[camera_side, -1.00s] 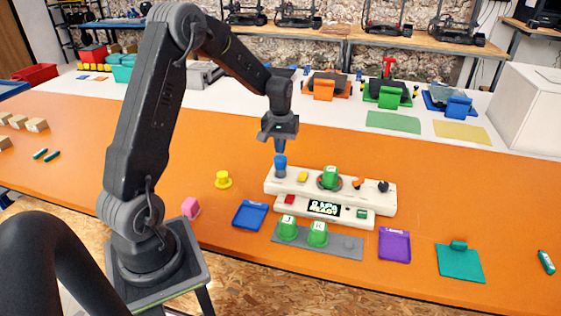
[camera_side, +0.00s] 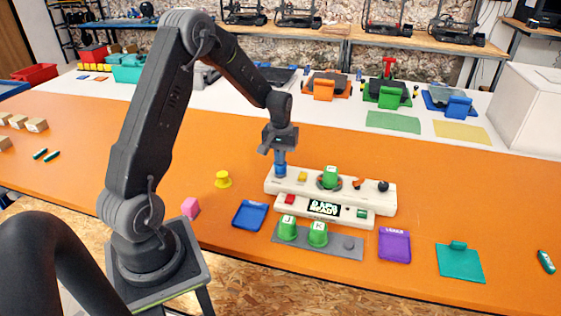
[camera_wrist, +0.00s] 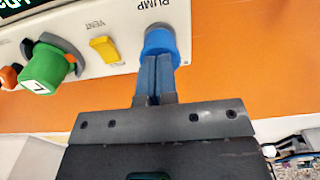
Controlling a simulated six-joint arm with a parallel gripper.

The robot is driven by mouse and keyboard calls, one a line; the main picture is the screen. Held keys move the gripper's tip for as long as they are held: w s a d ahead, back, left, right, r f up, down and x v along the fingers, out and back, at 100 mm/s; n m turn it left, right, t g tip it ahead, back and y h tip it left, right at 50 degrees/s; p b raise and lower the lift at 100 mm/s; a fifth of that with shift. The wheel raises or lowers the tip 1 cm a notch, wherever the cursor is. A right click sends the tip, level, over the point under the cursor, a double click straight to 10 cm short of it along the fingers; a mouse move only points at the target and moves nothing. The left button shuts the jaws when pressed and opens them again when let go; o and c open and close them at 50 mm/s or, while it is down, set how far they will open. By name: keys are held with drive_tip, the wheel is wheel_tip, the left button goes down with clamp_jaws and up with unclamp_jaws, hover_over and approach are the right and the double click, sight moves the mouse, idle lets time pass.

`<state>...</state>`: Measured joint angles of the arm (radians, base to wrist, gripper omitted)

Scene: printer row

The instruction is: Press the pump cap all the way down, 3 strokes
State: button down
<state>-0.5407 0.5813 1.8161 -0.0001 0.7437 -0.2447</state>
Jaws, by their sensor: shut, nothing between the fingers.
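The blue pump cap (camera_side: 280,171) sits at the left end of the white panel (camera_side: 345,193). It also shows in the wrist view (camera_wrist: 159,40), beside the printed word PUMP. My gripper (camera_side: 280,160) is upright over the cap, with its fingertips at the cap's top. In the wrist view my gripper's two blue-grey fingers (camera_wrist: 156,62) are together, with nothing between them. The fingertips appear to touch the cap, which hides part of the contact. How far down the cap is cannot be told exactly.
A yellow VENT switch (camera_wrist: 104,48) and a green knob (camera_side: 330,177) sit beside the cap on the panel. Green J and K caps (camera_side: 288,228) stand on a grey strip in front. A yellow spool-like piece (camera_side: 222,179) and a blue tray (camera_side: 250,215) lie nearby.

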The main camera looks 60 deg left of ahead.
drive_tip(key=shift+f, duration=0.3)
drive_tip(key=shift+r, duration=2.3)
drive_tip(key=shift+f, duration=2.3)
drive_tip(key=shift+r, duration=2.3)
drive_tip(key=shift+f, duration=0.1)
